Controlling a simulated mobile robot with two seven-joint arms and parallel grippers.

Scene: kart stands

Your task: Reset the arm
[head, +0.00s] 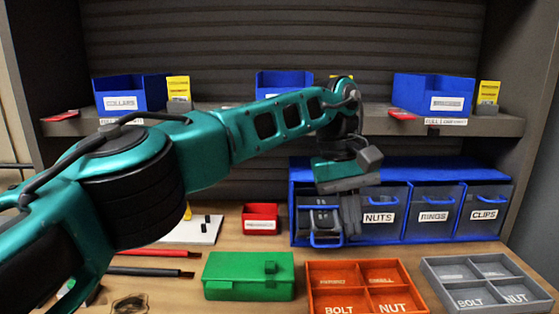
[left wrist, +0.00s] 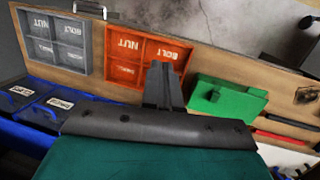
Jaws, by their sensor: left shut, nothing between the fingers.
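My left arm reaches in from the left across the head view. Its gripper (head: 352,222) points down in front of the blue drawer cabinet (head: 400,168), between the leftmost drawer and the NUTS drawer (head: 379,224). The fingers are together with nothing between them. In the left wrist view the closed fingers (left wrist: 162,82) stand up over the wooden bench. The gripper partly hides the leftmost drawer (head: 318,222), so its label cannot be read. I cannot tell whether the fingers touch the cabinet. My right gripper is not in view.
The RINGS drawer (head: 433,217) and CLIPS drawer (head: 484,214) are shut. An orange tray (head: 366,289), a grey tray (head: 487,283), a green box (head: 249,276) and a small red bin (head: 260,219) are on the bench. Blue bins (head: 434,92) stand on the shelf above.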

